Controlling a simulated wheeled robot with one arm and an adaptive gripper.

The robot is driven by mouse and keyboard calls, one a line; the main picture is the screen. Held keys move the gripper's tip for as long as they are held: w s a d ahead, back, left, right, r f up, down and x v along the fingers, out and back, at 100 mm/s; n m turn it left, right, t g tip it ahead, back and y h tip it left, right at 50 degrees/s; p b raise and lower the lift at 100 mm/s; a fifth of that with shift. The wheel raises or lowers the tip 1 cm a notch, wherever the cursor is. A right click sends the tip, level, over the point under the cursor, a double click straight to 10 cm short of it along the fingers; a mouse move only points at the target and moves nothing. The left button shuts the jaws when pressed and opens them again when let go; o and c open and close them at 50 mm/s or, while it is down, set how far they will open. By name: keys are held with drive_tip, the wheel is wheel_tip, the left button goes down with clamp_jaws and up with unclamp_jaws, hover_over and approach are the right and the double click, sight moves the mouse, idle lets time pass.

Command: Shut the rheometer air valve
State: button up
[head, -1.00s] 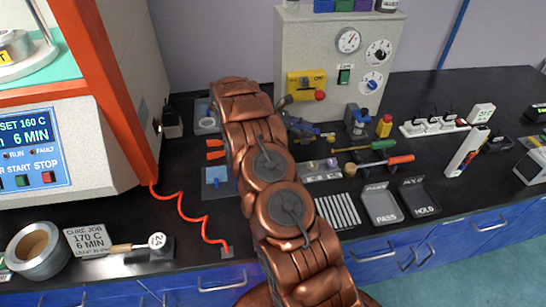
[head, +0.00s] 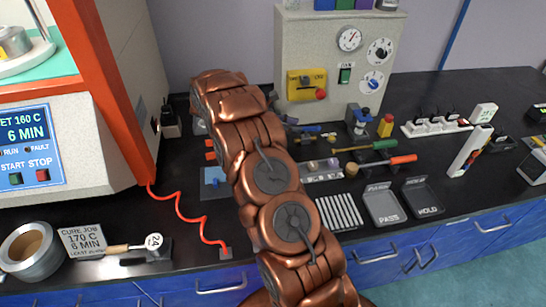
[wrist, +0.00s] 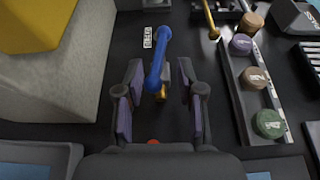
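The air valve shows in the wrist view as a blue lever handle (wrist: 158,62) with a brass part under its near end. A small white label lies just left of its far end. My gripper (wrist: 159,72) is open, with one finger on each side of the handle's near end. Dark gaps show between the handle and both fingers, so it is not gripped. In the head view my arm hides the gripper, and the valve is hard to make out in the clutter beside the grey control box.
The grey control box (head: 340,60) stands close beside the gripper; its side fills the left of the wrist view. A tray with several coloured round pieces (wrist: 255,78) lies close on the right. A red coiled hose (head: 185,218) and pass tray (head: 384,206) lie further off.

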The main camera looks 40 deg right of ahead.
drive_tip(key=v, duration=0.2)
drive_tip(key=shift+w+a+r, duration=0.1)
drive_tip(key=shift+a+r, duration=0.05)
drive_tip(key=shift+a, duration=0.15)
drive_tip(key=s+a+r+m+t+y, duration=0.1)
drive_tip(key=s+a+r+m+y, duration=0.2)
drive_tip(key=s+a+r, duration=0.2)
drive_tip(key=s+a+r+m+t+y, duration=0.1)
drive_tip(key=s+a+r+m+y, duration=0.2)
drive_tip(key=s+a, duration=0.8)
drive_tip(key=shift+s+a+r+p, duration=0.35)
drive_tip(key=shift+a+r, duration=0.65)
drive_tip(key=shift+a, duration=0.7)
drive_tip(key=shift+y, duration=0.3)
drive_tip(key=shift+w+d, duration=0.1)
drive_tip(key=shift+w, duration=0.05)
